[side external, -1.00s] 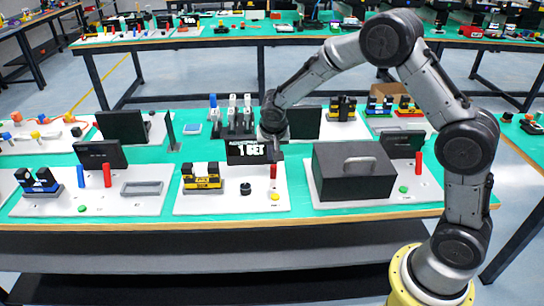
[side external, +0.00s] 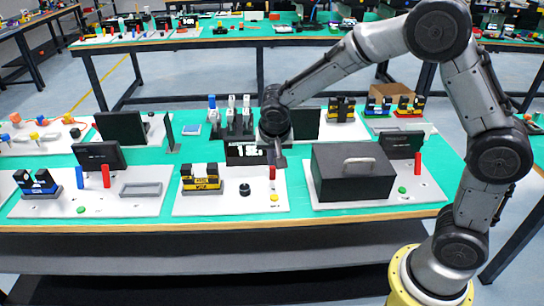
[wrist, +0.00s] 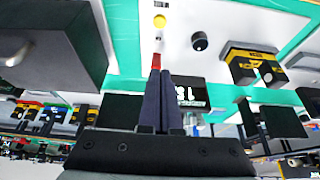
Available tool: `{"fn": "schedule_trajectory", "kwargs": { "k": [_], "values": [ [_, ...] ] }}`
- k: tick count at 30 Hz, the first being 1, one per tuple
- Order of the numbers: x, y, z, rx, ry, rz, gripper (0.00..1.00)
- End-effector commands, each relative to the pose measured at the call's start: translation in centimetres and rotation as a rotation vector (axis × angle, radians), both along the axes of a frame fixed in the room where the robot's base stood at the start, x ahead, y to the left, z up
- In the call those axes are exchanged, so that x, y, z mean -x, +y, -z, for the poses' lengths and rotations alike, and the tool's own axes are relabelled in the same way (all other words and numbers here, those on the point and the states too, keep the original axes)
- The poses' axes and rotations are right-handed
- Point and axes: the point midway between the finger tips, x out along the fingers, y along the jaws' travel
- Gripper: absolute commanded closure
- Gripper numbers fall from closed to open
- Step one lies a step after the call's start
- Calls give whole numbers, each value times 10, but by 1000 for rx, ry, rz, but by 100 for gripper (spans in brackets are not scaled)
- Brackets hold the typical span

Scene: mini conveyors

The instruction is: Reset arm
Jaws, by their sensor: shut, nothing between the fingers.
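My gripper (side external: 281,163) is above the middle white board (side external: 225,203) in the side external view, in front of the small black display (side external: 238,153) and covering its right part. In the wrist view the two dark fingers (wrist: 160,73) lie together with nothing between them. A red cylinder (side external: 272,173) stands just below the fingertips in the side view. It also shows right beyond the fingertips in the wrist view (wrist: 156,61), where I cannot tell the gap. No object is held.
The middle board carries a yellow-black block (side external: 201,177), a black knob (side external: 245,189) and a yellow button (side external: 274,197). A black box with a handle (side external: 352,175) stands to the right. A rack of grey-white pieces (side external: 231,122) is behind.

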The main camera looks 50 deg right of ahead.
Motion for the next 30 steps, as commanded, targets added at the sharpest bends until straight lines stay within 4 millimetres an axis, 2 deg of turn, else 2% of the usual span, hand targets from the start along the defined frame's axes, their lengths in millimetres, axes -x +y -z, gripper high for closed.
{"fn": "schedule_trajectory", "kwargs": {
  "k": [14, 17, 19, 22, 24, 27, 30],
  "values": [
    [3, 1, -5, -1, -5, 6, 100],
    [0, -4, -27, -9, -54, 19, 100],
    [3, -11, -54, -23, -112, 37, 100],
    [25, -22, -98, -58, -191, 77, 100],
    [50, -29, -124, -74, -225, 74, 100],
    [91, -36, -151, -83, -250, 31, 100],
    [137, -38, -166, -82, -257, -49, 100]
  ]
}}
